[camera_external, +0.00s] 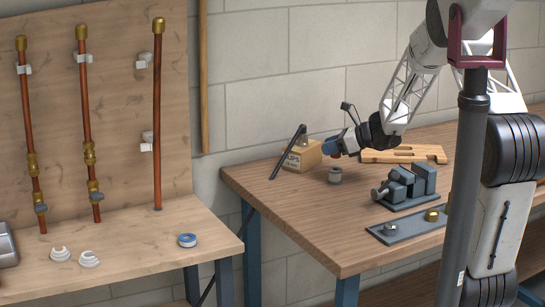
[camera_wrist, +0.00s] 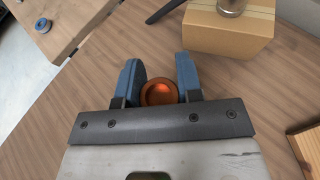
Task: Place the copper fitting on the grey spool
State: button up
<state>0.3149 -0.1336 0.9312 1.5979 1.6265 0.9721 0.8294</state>
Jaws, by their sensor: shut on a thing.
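The copper fitting (camera_wrist: 159,92) is a round orange-brown cup between the blue fingers of my gripper (camera_wrist: 158,68) in the wrist view. In the external view my gripper (camera_external: 332,147) is shut on it, and a small part of the fitting (camera_external: 337,155) shows below the fingers.
A wooden board (camera_external: 405,154), a grey vise (camera_external: 406,187) and a grey plate (camera_external: 408,227) lie to the right. The front left of the workbench (camera_external: 290,209) is clear.

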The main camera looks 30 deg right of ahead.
aim_at(330, 169)
jog(key=shift+f, duration=1.85)
jog(key=shift+f, duration=0.2)
jog(key=o, duration=0.9)
jog(key=shift+r, duration=0.15)
jog(key=shift+s+d+r, duration=0.1)
jog(key=v, duration=1.1)
jog(key=shift+s+d+r, duration=0.2)
jog(key=shift+s+d, duration=0.05)
